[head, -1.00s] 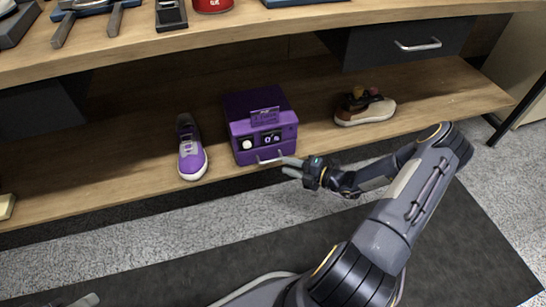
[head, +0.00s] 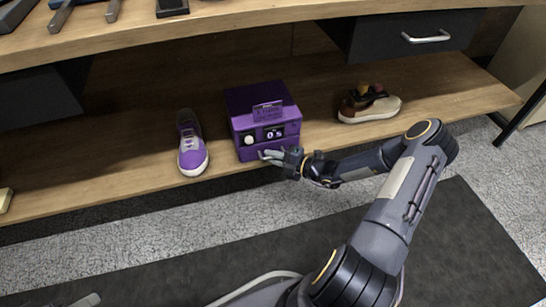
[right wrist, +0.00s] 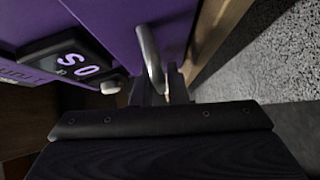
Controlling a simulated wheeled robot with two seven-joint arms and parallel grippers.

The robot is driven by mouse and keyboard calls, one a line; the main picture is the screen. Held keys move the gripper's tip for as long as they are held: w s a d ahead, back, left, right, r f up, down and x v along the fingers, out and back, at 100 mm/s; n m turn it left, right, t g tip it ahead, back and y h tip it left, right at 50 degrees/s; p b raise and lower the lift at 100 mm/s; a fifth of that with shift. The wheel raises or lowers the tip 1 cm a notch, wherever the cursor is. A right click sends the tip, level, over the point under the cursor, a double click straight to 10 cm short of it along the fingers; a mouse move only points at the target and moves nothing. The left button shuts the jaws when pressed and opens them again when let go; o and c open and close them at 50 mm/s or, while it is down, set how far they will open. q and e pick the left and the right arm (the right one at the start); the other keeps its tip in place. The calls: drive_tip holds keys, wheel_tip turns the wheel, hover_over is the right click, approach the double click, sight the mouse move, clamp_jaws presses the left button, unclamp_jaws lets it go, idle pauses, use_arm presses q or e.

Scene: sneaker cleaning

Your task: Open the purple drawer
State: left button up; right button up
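The purple box (head: 262,108) stands on the lower wooden shelf, with a display and a round white knob on its front. Its purple drawer (head: 252,153) is at the bottom front and looks closed. The drawer's metal handle (right wrist: 150,55) shows in the right wrist view. My right gripper (head: 270,155) is at the handle in the head view. In the right wrist view my right gripper (right wrist: 165,88) has its fingers apart on either side of the handle, with a small gap visible. Of my left gripper (head: 85,300), only a grey tip shows at the bottom left edge.
A purple sneaker (head: 190,145) stands left of the box, and a brown-and-white shoe (head: 368,104) to its right. A dark drawer (head: 410,38) with a metal handle hangs above right. The shelf's front edge runs just below the purple drawer.

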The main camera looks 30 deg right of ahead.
clamp_jaws()
drive_tip(key=shift+s+r+p, duration=0.1)
drive_tip(key=shift+s+p, duration=0.15)
drive_tip(key=shift+p, duration=0.05)
drive_tip(key=s+a+p, duration=0.3)
drive_tip(key=s+p, duration=0.4)
drive_tip(key=s, duration=0.7)
drive_tip(key=shift+s+a+p, duration=0.2)
drive_tip(key=shift+a+p, duration=0.1)
drive_tip(key=shift+p, duration=0.1)
drive_tip(key=shift+o, duration=2.4)
unclamp_jaws()
